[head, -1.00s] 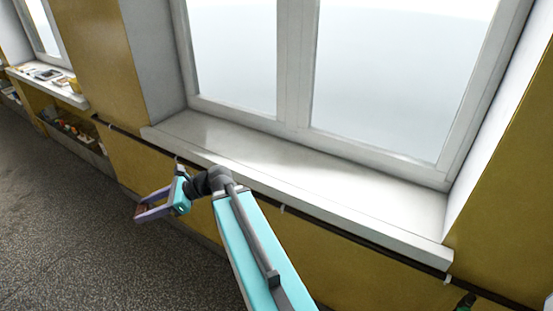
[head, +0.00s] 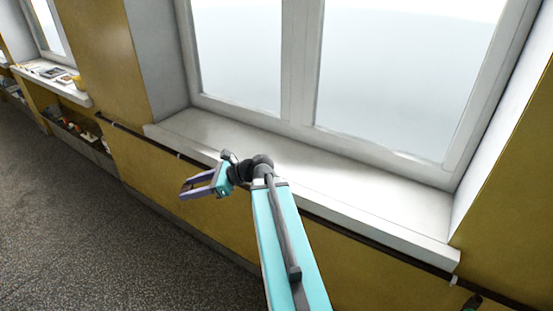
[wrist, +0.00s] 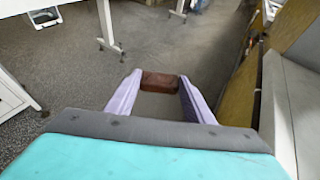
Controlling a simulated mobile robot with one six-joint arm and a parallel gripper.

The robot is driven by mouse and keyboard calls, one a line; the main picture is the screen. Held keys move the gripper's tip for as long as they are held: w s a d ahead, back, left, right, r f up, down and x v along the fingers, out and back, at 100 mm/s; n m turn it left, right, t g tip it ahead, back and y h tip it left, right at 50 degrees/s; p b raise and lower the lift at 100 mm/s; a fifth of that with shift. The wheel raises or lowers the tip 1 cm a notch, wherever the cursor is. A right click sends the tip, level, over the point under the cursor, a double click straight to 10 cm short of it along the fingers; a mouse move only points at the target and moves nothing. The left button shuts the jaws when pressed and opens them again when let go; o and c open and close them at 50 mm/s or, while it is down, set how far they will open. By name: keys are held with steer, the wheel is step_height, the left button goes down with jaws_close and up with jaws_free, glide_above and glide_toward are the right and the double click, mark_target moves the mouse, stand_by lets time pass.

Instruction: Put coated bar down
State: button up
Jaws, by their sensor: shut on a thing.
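My gripper (head: 184,190) is in front of the window sill's left part, out over the floor. Its two purple fingers are shut on the coated bar (wrist: 159,82), a small dark brown block. In the wrist view the bar lies crosswise between the fingertips, with grey floor behind it. In the head view the bar is too small to make out clearly.
The white window sill (head: 385,207) beside my arm is bare. A dark rail (head: 140,138) runs along the yellow wall below it. A farther sill (head: 72,94) at the left holds several small items. The wrist view shows white furniture (wrist: 12,100) at left.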

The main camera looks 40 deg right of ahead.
steer(key=s+d+m+t+h+b, duration=0.1)
steer(key=s+d+m+h, duration=0.1)
steer(key=s+d, duration=0.5)
steer(key=s+d+f+m+t+h+b, duration=0.1)
steer(key=s+d, duration=0.6)
steer(key=d, duration=0.9)
steer(key=s+d+f+m+t+h+b, duration=0.1)
steer(key=s+d+m+h+b, duration=0.1)
steer(key=s+d, duration=0.5)
steer(key=shift+d+f+m+h, duration=0.15)
steer(key=shift+d+m+h, duration=0.15)
steer(key=shift+d, duration=1.05)
steer(key=shift+d+f+m+h, duration=0.1)
steer(key=shift+d+m+h, duration=0.15)
steer(key=shift+d, duration=1.05)
steer(key=shift+w, duration=0.1)
steer(key=p, duration=0.2)
glide_above(299, 165)
steer(key=s, duration=0.1)
steer(key=shift+s+a+f, duration=0.15)
steer(key=shift+a+f, duration=0.15)
steer(key=shift+f, duration=0.4)
steer(key=shift+w+d+p, duration=0.3)
steer(key=shift+w+d, duration=0.05)
steer(key=shift+w, duration=0.3)
steer(key=shift+s+f+p, duration=0.1)
steer(key=shift+f+p, duration=0.35)
steer(key=shift+f, duration=1.4)
steer(key=shift+f, duration=0.1)
